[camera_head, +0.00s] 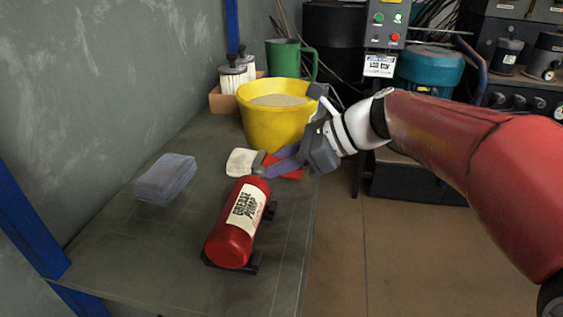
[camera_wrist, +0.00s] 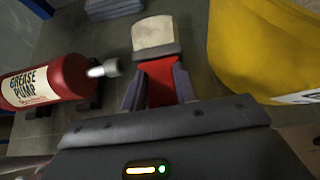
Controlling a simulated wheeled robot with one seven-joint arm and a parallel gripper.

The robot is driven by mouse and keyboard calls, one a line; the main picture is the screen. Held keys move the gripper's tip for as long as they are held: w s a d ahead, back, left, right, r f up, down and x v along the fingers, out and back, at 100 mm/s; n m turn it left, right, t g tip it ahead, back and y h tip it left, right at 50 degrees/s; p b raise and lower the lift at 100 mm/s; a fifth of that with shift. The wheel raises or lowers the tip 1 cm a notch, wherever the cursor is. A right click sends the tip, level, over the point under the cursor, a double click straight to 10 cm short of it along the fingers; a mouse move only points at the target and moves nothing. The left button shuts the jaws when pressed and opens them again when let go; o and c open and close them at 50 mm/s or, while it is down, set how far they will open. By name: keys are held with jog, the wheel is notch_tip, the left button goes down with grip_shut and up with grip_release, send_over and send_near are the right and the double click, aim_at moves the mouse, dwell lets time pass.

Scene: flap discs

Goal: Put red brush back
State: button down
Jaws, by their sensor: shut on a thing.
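The red brush shows its red handle (camera_head: 290,172) and cream bristle end (camera_head: 241,162) in the head view, beyond the nozzle end of the grease pump. It also shows in the wrist view (camera_wrist: 158,80), with its bristle end pointing away from my gripper. My gripper (camera_head: 281,160) reaches in from the right and is shut on the brush. Its purple-grey fingers (camera_wrist: 159,88) lie on both sides of the red handle. Part of the handle is hidden by the gripper. I cannot tell whether the brush touches the table.
A red grease pump (camera_head: 232,232) lies on a black stand close by. A yellow bucket (camera_head: 262,128) of grey material stands just behind the gripper. Folded grey-blue cloths (camera_head: 165,179) lie at the left. A green mug (camera_head: 283,58) and a cardboard box (camera_head: 222,101) stand farther back. The grey table (camera_head: 130,240) is clear at the front left.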

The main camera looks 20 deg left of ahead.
jog(key=c, duration=1.1)
grip_release()
jog(key=shift+f, duration=0.1)
jog(key=shift+d+r, duration=0.2)
jog(key=shift+r, duration=0.1)
jog(key=p+v, duration=0.2)
jog(key=v, duration=1)
jog(key=s+d+f+n+t+h, duration=0.3)
jog(key=s+d+f+n+h, duration=0.2)
jog(key=d, duration=0.5)
jog(key=s+d+f+n+t+h, duration=0.3)
jog(key=s+d+f+n+h, duration=0.3)
jog(key=s+d+f+n, duration=0.3)
notch_tip(320, 180, down, 2)
jog(key=s+n, duration=0.1)
jog(key=n, duration=0.1)
jog(key=shift+d+f+n+t, duration=0.25)
jog(key=shift+d+n+t, duration=0.15)
jog(key=shift+s, duration=0.15)
